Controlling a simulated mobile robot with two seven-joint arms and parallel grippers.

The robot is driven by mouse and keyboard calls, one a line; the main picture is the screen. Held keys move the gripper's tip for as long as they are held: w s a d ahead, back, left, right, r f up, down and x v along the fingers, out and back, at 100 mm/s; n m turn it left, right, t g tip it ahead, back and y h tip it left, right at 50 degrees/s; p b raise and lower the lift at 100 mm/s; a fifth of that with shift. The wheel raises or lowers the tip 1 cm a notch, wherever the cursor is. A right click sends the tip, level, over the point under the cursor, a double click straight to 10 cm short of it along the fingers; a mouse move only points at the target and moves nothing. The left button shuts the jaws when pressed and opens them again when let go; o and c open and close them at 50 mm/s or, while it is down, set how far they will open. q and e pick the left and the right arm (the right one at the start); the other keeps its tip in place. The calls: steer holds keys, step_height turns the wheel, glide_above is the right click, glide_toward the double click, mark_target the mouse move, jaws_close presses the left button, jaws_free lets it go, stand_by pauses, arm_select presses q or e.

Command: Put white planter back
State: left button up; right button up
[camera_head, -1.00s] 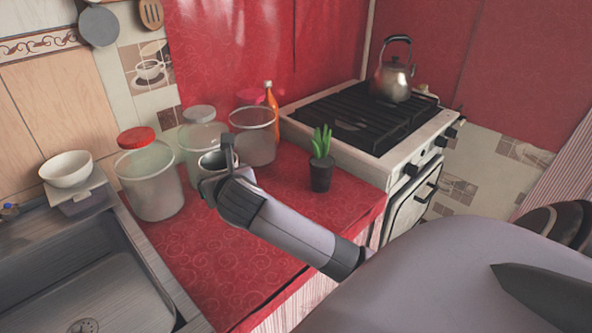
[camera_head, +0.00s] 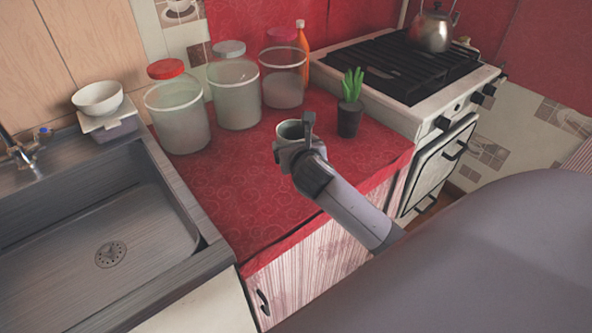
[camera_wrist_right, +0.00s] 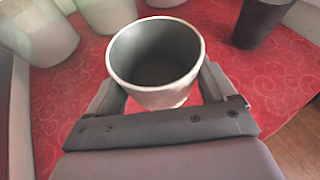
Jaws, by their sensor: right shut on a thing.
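The white planter (camera_head: 290,129) is a small, round, empty pot with a light rim and a grey inside. My right gripper (camera_head: 298,145) is shut on it over the red counter, in front of the jars. In the right wrist view the planter (camera_wrist_right: 156,92) stands upright between the two fingers, its open top facing the camera. It seems to be a little above the counter, but the gap under it is hard to judge. My left gripper is not in view.
Three lidded jars (camera_head: 235,95) line the back of the red counter (camera_head: 235,185), with an orange bottle (camera_head: 302,50) behind. A dark potted plant (camera_head: 349,118) stands right of the planter, near the stove (camera_head: 400,75). The sink (camera_head: 90,230) is at left. The counter's front left is clear.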

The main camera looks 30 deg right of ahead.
steer(key=shift+f+b, duration=0.75)
steer(key=shift+f, duration=2.75)
steer(key=shift+f, duration=0.1)
steer(key=o, duration=0.9)
steer(key=shift+s, duration=0.1)
steer(key=shift+s+a+r, duration=0.2)
steer(key=shift+s+r, duration=0.05)
steer(key=shift+r, duration=0.05)
steer(key=p+v, duration=0.2)
steer(key=v, duration=0.9)
steer(key=shift+s, duration=0.15)
